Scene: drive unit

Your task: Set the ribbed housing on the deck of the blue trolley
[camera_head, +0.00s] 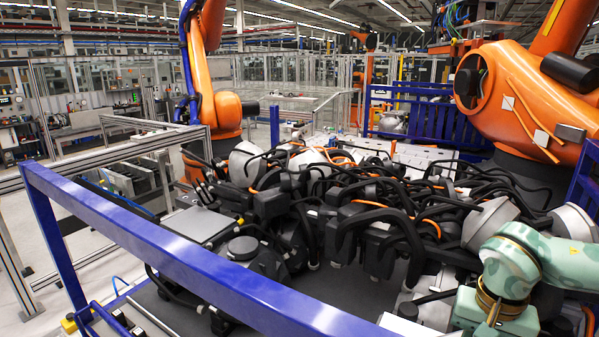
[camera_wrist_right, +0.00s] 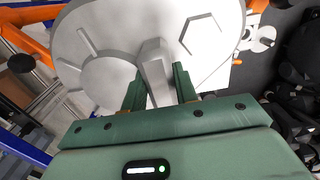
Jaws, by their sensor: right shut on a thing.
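In the right wrist view, my right gripper (camera_wrist_right: 158,82) is shut on a raised rib of the ribbed housing (camera_wrist_right: 100,40), a round light-grey casting with ribs. It fills much of the top of that view. In the head view, my mint-green right arm (camera_head: 515,262) is at the lower right; its fingertips are not clear there. The blue trolley (camera_head: 190,247) shows as a blue rail across the foreground, with a dark grey deck (camera_head: 340,290) behind it. Black drive parts and cables cover much of the deck. My left gripper is not in view.
A tangle of black cables and units (camera_head: 390,225) fills the middle. Grey cone-shaped parts (camera_head: 487,222) lie near my right arm. Large orange robots stand at the left (camera_head: 215,105) and right (camera_head: 525,90). A bare patch of deck lies at the front.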

